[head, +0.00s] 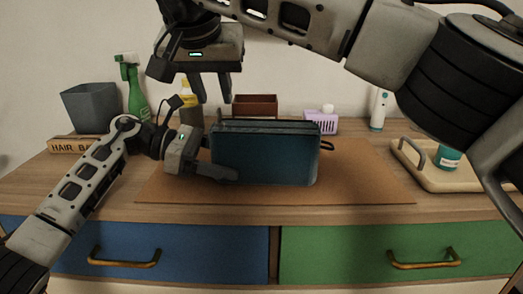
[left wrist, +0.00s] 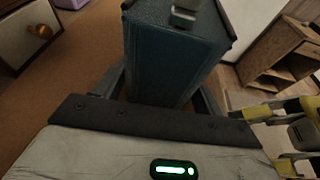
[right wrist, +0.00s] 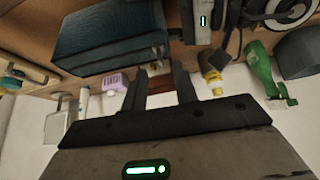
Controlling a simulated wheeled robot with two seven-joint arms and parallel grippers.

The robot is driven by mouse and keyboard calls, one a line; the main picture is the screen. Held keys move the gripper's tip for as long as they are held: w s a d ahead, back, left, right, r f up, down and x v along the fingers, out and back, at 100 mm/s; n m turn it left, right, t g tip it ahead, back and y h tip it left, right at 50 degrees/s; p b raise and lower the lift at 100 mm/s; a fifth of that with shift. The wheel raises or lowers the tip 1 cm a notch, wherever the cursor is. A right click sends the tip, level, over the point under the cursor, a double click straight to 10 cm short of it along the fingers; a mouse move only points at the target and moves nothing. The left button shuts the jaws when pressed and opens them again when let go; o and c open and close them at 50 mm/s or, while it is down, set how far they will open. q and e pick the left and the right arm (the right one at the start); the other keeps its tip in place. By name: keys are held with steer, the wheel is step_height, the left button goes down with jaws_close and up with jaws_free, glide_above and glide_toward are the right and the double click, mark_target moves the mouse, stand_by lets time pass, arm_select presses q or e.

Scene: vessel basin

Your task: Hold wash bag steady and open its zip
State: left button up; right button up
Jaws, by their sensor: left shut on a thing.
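The dark blue wash bag (head: 265,155) stands upright on a brown mat (head: 375,180). My left gripper (head: 222,168) is shut on the bag's left end, and its fingers lie along both sides of it in the left wrist view (left wrist: 165,95). A small grey piece (left wrist: 184,14) sits on the bag's top there, perhaps the zip pull. A dark loop (head: 327,146) sticks out at the bag's right end. My right gripper (head: 211,90) points down above and behind the bag's left end. Its fingers are apart and empty, clear of the bag (right wrist: 110,40).
Behind stand a grey bin (head: 92,107), a green spray bottle (head: 134,90), a yellow-topped bottle (head: 190,100), a brown box (head: 255,106) and a purple dispenser (head: 322,122). A tray (head: 425,175) with a teal jar (head: 448,159) is at right. The mat's right part is clear.

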mark_target(218, 110)
steer(key=x, duration=0.5)
steer(key=shift+w+f, duration=0.1)
steer(key=shift+f, duration=0.1)
steer(key=shift+w+f, duration=0.15)
steer(key=shift+f, duration=0.2)
